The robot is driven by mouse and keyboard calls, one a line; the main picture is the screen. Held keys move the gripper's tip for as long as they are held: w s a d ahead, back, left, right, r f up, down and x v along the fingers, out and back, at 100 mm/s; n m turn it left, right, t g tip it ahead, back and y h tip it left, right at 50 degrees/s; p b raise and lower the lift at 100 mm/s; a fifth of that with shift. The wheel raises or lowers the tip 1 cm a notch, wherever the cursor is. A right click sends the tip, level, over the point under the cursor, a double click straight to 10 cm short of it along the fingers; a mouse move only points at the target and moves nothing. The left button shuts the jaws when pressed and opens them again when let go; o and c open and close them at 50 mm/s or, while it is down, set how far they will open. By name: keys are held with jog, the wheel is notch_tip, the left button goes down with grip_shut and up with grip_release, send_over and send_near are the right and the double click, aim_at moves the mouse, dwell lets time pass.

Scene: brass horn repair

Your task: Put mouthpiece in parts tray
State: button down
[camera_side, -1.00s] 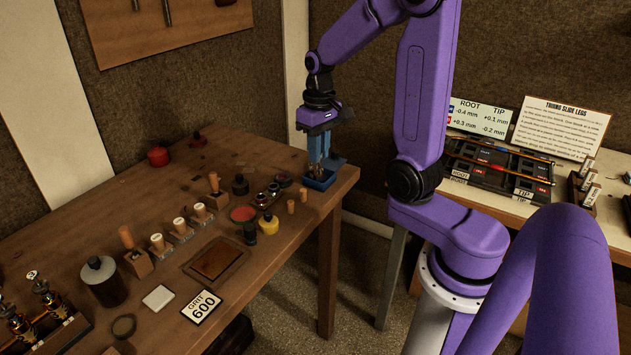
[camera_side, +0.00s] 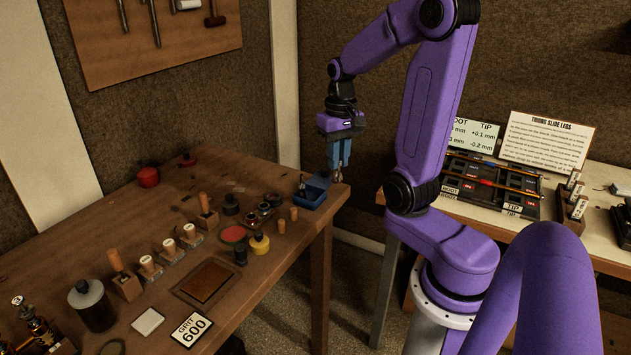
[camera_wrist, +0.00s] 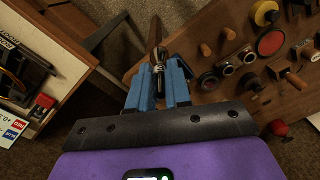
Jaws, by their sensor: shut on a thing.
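My gripper (camera_side: 339,168) is shut on the mouthpiece, a small silvery metal piece (camera_side: 338,174) held below its blue fingers. In the wrist view the mouthpiece (camera_wrist: 158,57) sticks out between the blue fingertips (camera_wrist: 158,72). The blue parts tray (camera_side: 308,201) stands near the right end of the wooden bench. My gripper and the mouthpiece are above and to the right of the tray in the side view, apart from it, near the bench's end. A small metallic piece (camera_side: 301,184) stands at the tray's left side.
Corks (camera_side: 281,226), a yellow-capped jar (camera_side: 260,243) and a red disc (camera_side: 233,234) lie left of the tray. The wooden bench (camera_side: 150,205) has clear room behind them. A second bench with a slide rack (camera_side: 485,180) stands to the right.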

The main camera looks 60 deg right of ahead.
jog(key=shift+w+d+f, duration=0.65)
jog(key=shift+w+f, duration=0.7)
jog(key=shift+f, duration=0.45)
jog(key=shift+w+d+f, duration=0.65)
jog(key=shift+w+f, duration=0.7)
jog(key=shift+f, duration=0.45)
jog(key=shift+w+d+f, duration=0.65)
jog(key=shift+w+f, duration=0.7)
jog(key=shift+f, duration=0.45)
jog(key=shift+f, duration=0.2)
jog(key=c, duration=1.3)
grip_release()
jog(key=shift+c, duration=0.2)
